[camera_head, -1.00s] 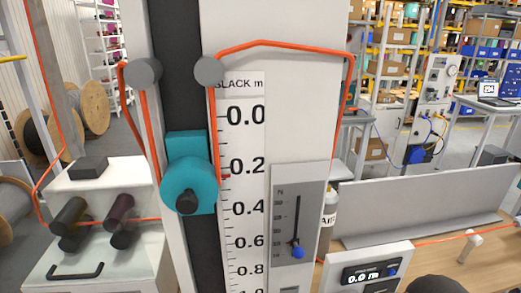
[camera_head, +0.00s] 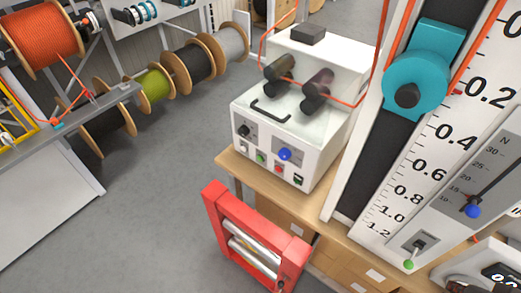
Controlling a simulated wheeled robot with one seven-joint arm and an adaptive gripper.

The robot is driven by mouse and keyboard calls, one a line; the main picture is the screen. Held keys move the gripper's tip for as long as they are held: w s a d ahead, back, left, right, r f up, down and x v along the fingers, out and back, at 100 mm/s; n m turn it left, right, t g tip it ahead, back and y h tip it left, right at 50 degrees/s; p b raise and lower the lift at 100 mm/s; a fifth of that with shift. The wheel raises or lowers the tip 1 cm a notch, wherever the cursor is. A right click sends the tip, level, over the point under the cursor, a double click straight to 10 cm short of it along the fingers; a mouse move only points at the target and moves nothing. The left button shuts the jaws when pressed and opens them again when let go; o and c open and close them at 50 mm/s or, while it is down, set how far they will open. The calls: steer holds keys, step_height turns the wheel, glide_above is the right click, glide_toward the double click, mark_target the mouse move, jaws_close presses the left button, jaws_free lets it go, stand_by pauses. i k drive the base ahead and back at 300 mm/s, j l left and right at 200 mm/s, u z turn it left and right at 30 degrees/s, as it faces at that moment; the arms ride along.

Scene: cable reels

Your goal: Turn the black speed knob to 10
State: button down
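A small black knob (camera_head: 244,130) sits at the upper left of the front panel of the white machine (camera_head: 345,100). Its scale is too small to read, so I cannot tell its setting. A blue knob (camera_head: 285,154) is to its right on the same panel. Small green (camera_head: 261,157) and red (camera_head: 278,169) buttons and a black switch (camera_head: 298,180) sit below. My gripper is not in view.
The machine stands on a wooden bench (camera_head: 237,168). A red roller frame (camera_head: 222,222) is in front, below the bench. The slack gauge column (camera_head: 366,165) with its teal pulley block (camera_head: 417,75) rises at right. Grey floor at left is open.

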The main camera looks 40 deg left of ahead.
mark_target(243, 131)
steer(key=j+u, duration=0.1)
steer(key=u, duration=1.4)
steer(key=k+j, duration=0.05)
